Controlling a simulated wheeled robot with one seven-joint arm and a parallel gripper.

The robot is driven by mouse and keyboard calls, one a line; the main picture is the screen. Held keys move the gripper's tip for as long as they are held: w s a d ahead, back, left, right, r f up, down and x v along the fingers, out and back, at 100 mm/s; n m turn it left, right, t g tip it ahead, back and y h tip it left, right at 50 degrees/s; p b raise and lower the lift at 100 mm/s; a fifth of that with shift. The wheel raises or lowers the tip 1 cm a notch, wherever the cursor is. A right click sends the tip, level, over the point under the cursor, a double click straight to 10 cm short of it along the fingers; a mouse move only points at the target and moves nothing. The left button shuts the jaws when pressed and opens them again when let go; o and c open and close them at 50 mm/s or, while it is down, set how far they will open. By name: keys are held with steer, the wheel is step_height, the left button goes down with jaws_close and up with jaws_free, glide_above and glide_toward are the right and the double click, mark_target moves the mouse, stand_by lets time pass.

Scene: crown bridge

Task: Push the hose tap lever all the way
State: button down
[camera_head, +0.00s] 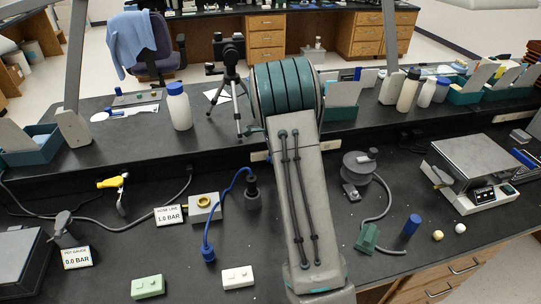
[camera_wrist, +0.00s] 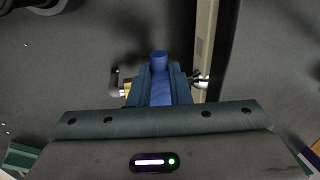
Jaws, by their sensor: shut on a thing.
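In the wrist view my gripper (camera_wrist: 161,82) is shut on a blue piece (camera_wrist: 158,60) that looks like a tap lever. Brass and steel fittings (camera_wrist: 201,81) show on both sides of the fingers. Most of the tap body is hidden by the fingers. In the head view my arm hides the gripper and this spot. Another tap with a yellow lever (camera_head: 110,183) stands on the bench at the left, apart from my arm. A card (camera_head: 168,215) reads 1.0 BAR and another card (camera_head: 77,258) reads 0.0 BAR.
A raised shelf (camera_head: 130,130) runs behind the bench. A round grey device (camera_head: 359,167), a blue cylinder (camera_head: 411,225) and a balance (camera_head: 478,170) stand to the right.

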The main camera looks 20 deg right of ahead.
stand_by(0.3)
steer(key=c, duration=1.3)
jaws_free()
steer(key=shift+c, duration=0.2)
step_height(320, 180, up, 14)
steer(key=s, duration=0.2)
steer(key=shift+s+a+f+b, duration=0.2)
steer(key=shift+s+b, duration=0.15)
